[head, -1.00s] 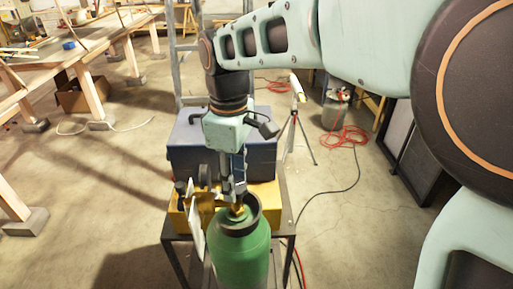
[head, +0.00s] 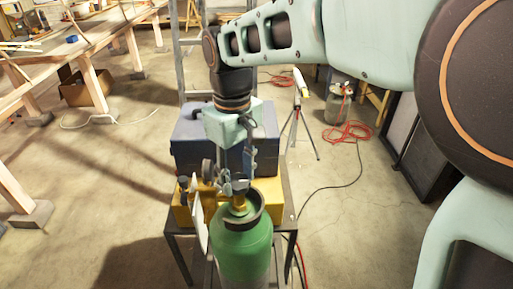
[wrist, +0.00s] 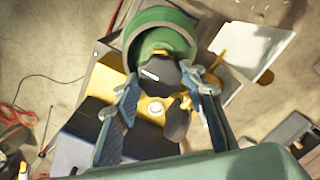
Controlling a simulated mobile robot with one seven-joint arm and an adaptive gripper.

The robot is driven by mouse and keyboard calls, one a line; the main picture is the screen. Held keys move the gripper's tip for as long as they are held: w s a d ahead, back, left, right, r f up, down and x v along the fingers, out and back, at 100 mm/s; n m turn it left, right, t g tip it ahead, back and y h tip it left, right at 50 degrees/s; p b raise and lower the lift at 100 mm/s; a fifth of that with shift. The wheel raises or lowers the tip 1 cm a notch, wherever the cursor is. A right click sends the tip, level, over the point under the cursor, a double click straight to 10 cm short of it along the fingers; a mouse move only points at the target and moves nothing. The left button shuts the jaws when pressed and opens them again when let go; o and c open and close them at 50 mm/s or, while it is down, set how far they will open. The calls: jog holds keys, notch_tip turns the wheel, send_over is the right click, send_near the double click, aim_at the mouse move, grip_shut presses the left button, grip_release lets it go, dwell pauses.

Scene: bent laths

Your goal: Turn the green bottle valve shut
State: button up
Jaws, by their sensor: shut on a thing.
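The green bottle (head: 240,248) stands upright at the front of a metal stand, with a dark collar around its neck and a brass valve (head: 239,204) on top. My gripper (head: 235,186) points down over the valve. In the wrist view the bottle (wrist: 165,38) is at the top. There my gripper (wrist: 164,80) has one finger on each side of the black valve knob (wrist: 158,74), which bears a white mark, and is shut on it. The exact finger contact is hard to see in the head view, where the knob is mostly hidden.
A round gauge (head: 207,170) sits close left of my gripper. A white panel (head: 200,228) hangs beside the bottle. A blue box (head: 190,150) and a yellow case (head: 268,197) are behind.

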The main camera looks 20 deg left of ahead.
aim_at(238, 180)
jog(key=o, duration=1.2)
jog(key=shift+c, duration=0.2)
notch_tip(238, 180, up, 12)
